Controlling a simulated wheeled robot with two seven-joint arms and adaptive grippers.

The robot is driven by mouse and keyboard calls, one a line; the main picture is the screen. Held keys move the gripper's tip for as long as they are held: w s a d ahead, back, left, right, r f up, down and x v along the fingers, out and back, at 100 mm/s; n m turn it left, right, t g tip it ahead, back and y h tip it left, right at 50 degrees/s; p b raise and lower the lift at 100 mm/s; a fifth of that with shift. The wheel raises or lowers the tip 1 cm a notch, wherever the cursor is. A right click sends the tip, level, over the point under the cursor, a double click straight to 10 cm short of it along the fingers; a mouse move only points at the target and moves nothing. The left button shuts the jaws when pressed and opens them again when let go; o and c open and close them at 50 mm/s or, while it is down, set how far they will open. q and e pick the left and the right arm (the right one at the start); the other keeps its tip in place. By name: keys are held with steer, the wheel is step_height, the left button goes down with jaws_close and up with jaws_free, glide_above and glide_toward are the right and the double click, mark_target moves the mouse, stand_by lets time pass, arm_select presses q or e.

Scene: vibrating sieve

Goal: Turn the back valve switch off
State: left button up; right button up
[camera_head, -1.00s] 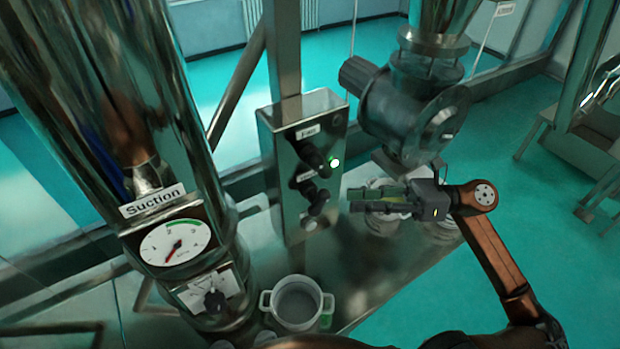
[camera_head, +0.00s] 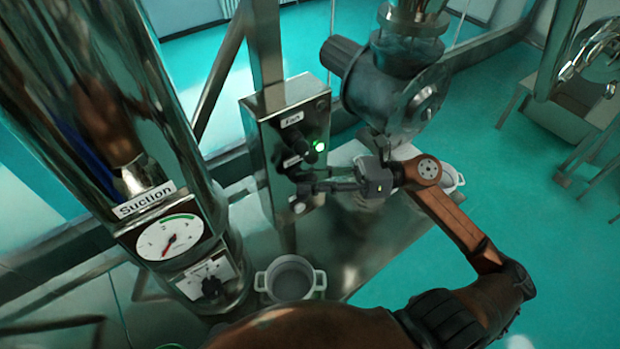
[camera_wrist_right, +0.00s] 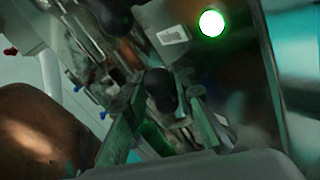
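A metal control box (camera_head: 285,122) carries a black upper switch under a "Fan" label, with a lit green light (camera_head: 319,146) beside it. A lower black switch (camera_head: 298,176) sits under a second label that I cannot read. My right gripper (camera_head: 304,187) is at this lower switch, reaching in from the right. In the right wrist view, a black knob (camera_wrist_right: 160,88) shows between the two spread fingers (camera_wrist_right: 165,110). I cannot tell whether they touch it. My left gripper is not in view.
A shiny column with a "Suction" label (camera_head: 145,200) and a dial gauge (camera_head: 170,237) stands left. A white two-handled pot (camera_head: 290,279) sits below the box. A grey machine housing (camera_head: 385,90) hangs close above my right gripper. Open floor lies at right.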

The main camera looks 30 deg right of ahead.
steer(key=shift+c, duration=1.1)
jaws_close()
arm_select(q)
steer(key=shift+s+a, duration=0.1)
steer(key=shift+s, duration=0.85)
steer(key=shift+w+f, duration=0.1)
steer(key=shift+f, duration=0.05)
arm_select(e)
steer(key=shift+a, duration=0.1)
steer(key=shift+a+r+n+g+h+b, duration=0.1)
steer(key=shift+n+g+h+b, duration=0.4)
steer(key=shift+h, duration=0.4)
steer(key=shift+a+n+h+b, duration=0.15)
steer(key=shift+n+h+b, duration=0.15)
steer(key=shift+n+h, duration=0.55)
steer(key=h, duration=0.1)
steer(key=h+b, duration=0.1)
steer(key=h, duration=0.1)
steer(key=n+h, duration=0.1)
steer(key=shift+a+g+h+b, duration=0.25)
steer(key=shift+a+g+b, duration=0.05)
steer(key=shift+g+b, duration=0.1)
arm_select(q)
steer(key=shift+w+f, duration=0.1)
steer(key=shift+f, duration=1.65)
arm_select(e)
steer(key=shift+a+n+h, duration=0.15)
steer(key=shift+n+h, duration=0.2)
steer(key=shift+h, duration=0.95)
